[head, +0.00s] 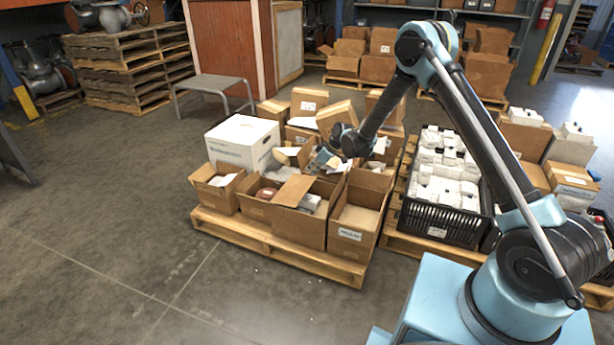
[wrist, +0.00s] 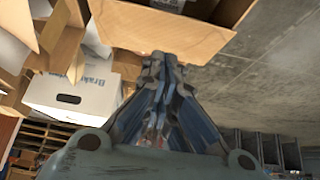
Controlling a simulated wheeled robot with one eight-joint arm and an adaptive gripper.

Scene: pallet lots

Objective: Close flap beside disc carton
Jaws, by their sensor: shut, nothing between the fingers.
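My gripper (head: 322,160) is over the middle of the front pallet, among open cartons. In the wrist view its fingers (wrist: 162,62) are shut and empty. Their tips are at the edge of a broad tan cardboard flap (wrist: 160,28) on an open carton; I cannot tell whether they touch it. In the head view a tan flap (head: 294,190) stands tilted up from an open carton (head: 300,226) with parts inside. A white carton (head: 240,142) stands behind and to the left; in the wrist view the white carton (wrist: 75,92) reads "Brake", the rest hidden.
A small open carton (head: 216,188) and a taller open carton (head: 356,216) flank the flapped carton on the pallet (head: 270,238). A black crate (head: 438,222) of white boxes stands to the right. The floor at the front left is clear.

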